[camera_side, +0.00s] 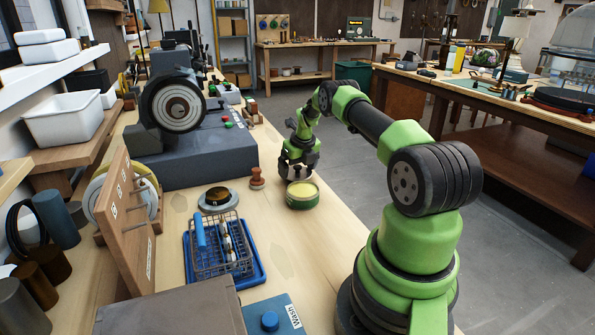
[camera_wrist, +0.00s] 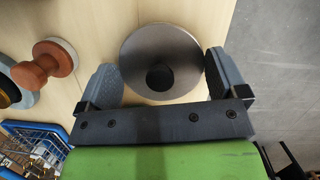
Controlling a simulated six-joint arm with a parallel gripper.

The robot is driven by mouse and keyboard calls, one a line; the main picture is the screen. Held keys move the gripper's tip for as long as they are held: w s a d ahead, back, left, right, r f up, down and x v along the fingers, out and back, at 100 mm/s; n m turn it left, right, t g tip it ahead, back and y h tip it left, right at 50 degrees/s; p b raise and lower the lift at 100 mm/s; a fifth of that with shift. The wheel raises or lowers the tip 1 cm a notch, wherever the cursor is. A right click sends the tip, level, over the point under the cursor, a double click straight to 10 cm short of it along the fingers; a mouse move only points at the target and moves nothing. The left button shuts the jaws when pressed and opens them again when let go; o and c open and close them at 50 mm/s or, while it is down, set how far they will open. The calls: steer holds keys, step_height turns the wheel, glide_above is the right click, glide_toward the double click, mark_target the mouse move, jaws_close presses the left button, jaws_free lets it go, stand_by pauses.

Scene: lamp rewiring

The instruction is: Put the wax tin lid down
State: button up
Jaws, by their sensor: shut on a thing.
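The wax tin lid (camera_wrist: 139,55) is a grey metal disc with a dark round knob in its middle. In the side view my gripper (camera_side: 298,168) points down low over the bench, and the lid is hard to make out there. An open green tin of yellow wax (camera_side: 302,195) stands on the bench just in front of my gripper. Whether the lid touches the bench I cannot tell.
A brown wooden stamp (camera_side: 257,179) stands left of my gripper and also shows in the wrist view (camera_wrist: 44,66). A blue tray (camera_side: 262,274) with a wire basket lies nearer the camera. A grey machine (camera_side: 190,155) stands behind. The bench edge is close on the right.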

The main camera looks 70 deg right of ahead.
steer(key=shift+f, duration=0.45)
steer(key=shift+f, duration=0.1)
steer(key=o, duration=0.7)
steer(key=shift+c, duration=0.2)
